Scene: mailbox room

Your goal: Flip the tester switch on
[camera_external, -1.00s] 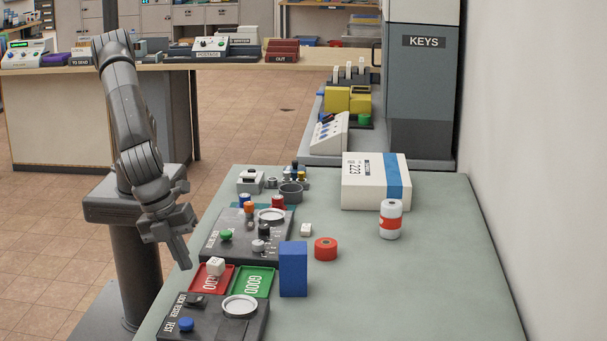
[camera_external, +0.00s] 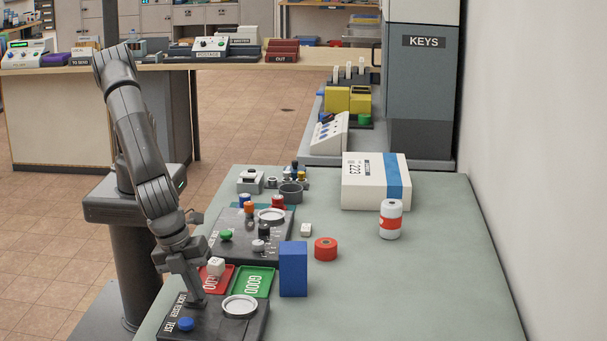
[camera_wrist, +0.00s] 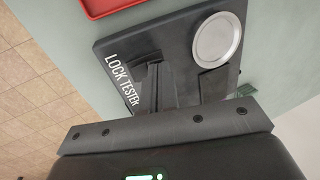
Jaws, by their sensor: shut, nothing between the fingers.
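The lock tester (camera_external: 240,327) is a dark box at the near end of the table, with a round silver plate (camera_external: 240,307) and a blue button (camera_external: 186,324). In the wrist view the tester (camera_wrist: 122,48) shows its "LOCK TESTER" label and the silver plate (camera_wrist: 217,39). My gripper (camera_external: 197,302) is shut and empty, pointing down at the tester's far left part. In the wrist view my fingers (camera_wrist: 157,72) cover the spot just right of the label. The switch is mostly hidden behind them; I cannot tell its position or whether I touch it.
A red tray (camera_external: 221,272) with a white cube (camera_external: 216,266) and a green tray (camera_external: 253,283) lie just behind the tester. A tall blue block (camera_external: 293,270) stands to the right. The table's right side is mostly clear.

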